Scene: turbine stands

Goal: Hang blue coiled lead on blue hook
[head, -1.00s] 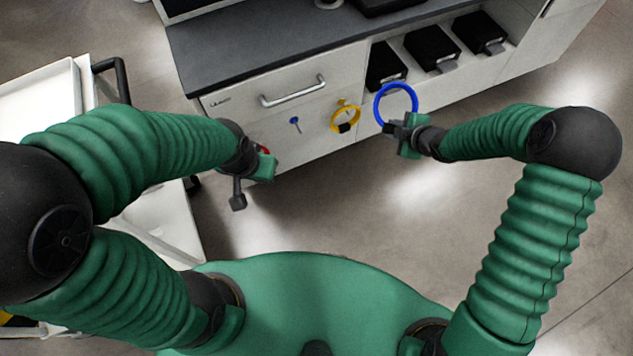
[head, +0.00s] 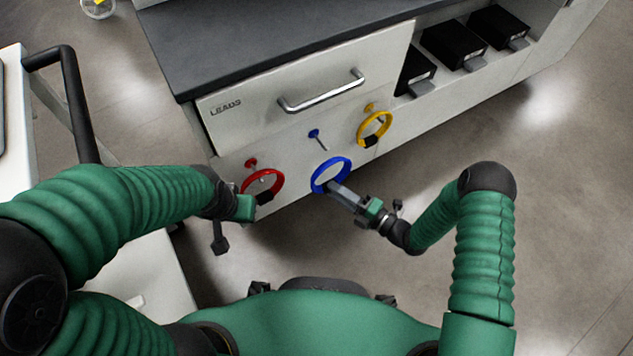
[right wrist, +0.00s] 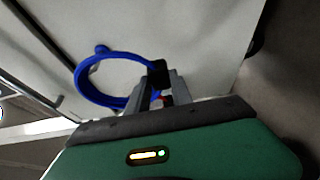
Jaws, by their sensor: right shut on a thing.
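The blue coiled lead (head: 347,163) is a ring held at its lower edge by my right gripper (head: 332,188), which is shut on it. In the right wrist view the blue lead (right wrist: 80,86) has a black band between the fingers (right wrist: 160,88). The blue hook (head: 315,134) is on the white cabinet front, just above the ring in the head view. A blue knob (right wrist: 101,49) shows at the ring's far edge in the right wrist view; I cannot tell if they touch. My left gripper (head: 240,208) is near the red lead; its fingers are not clear.
A red lead (head: 279,180) hangs on a red hook at left, and a yellow lead (head: 388,126) on a yellow hook at right. A drawer handle (head: 322,92) juts out above. A white cart (head: 12,130) stands at left. Floor at right is clear.

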